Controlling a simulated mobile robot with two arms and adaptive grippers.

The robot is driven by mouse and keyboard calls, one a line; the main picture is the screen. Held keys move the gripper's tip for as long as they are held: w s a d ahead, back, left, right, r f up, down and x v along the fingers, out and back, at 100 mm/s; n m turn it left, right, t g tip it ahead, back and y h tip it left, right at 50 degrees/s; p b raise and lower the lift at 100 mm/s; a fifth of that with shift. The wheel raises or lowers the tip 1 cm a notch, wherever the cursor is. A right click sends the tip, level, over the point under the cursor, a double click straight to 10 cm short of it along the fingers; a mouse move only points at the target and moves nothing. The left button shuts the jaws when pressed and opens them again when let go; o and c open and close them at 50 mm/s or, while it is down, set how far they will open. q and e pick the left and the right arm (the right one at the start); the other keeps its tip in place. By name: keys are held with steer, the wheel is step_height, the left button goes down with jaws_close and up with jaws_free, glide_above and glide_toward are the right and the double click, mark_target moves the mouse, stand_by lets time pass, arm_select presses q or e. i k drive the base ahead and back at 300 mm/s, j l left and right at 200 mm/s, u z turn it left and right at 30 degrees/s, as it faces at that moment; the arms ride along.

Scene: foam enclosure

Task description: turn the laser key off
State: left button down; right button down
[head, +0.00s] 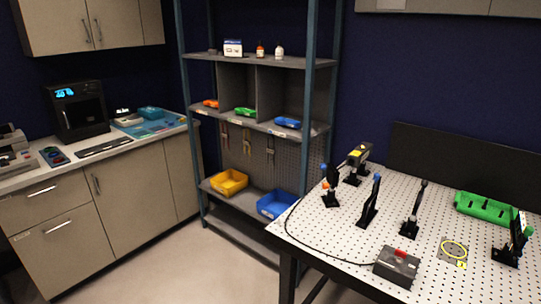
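A dark grey box (397,268) sits near the front edge of the white perforated optical table (340,236). A small red part (401,253) is on its top; it may be the laser key, but it is too small to tell its position. A black cable (299,237) runs along the table's left side toward the box. A black device with a yellow label (356,157), probably the laser, stands on a mount at the back left of the table. Neither of my grippers is in view.
Several black optic mounts (368,203) stand upright on the table. A green tray (484,208) and a yellow ring marking (454,250) are at the right. A shelf rack (312,100) stands behind, with a counter (100,150) at left. The floor (185,268) between is clear.

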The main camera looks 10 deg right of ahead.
mark_target(401, 255)
steer(key=z, duration=1.25)
